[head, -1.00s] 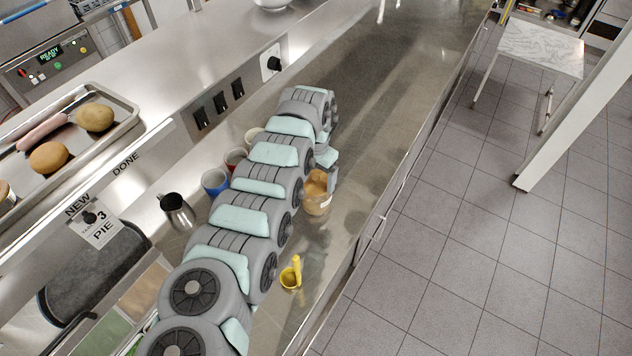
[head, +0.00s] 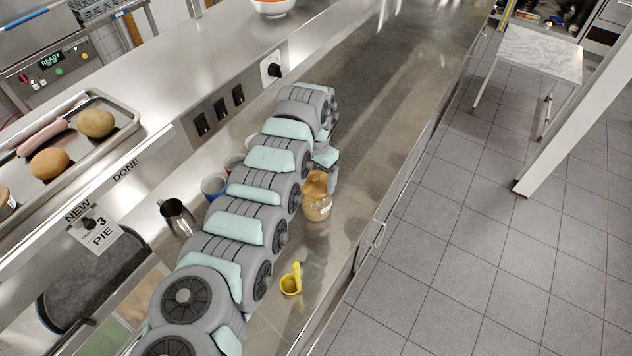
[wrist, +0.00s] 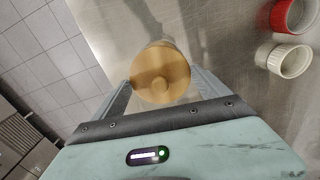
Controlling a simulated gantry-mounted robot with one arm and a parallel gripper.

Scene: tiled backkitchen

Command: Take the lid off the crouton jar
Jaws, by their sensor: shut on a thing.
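The crouton jar (head: 317,208) stands upright on the steel counter, a clear jar with tan contents. Its round wooden lid (head: 316,183) is on top or just at its mouth; I cannot tell if there is a gap. In the wrist view the lid (wrist: 161,73) fills the space between my fingers and hides most of the jar. My gripper (wrist: 160,84) is shut on the lid, one finger at each side. In the head view my gripper (head: 330,178) is partly hidden by my arm.
A yellow scoop or cup (head: 291,282) stands on the counter nearer the camera. A metal jug (head: 177,217), a blue cup (head: 213,186) and a red cup (wrist: 294,15) stand along the back, with a white cup (wrist: 290,61) beside the red one. Counter beyond the jar is clear.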

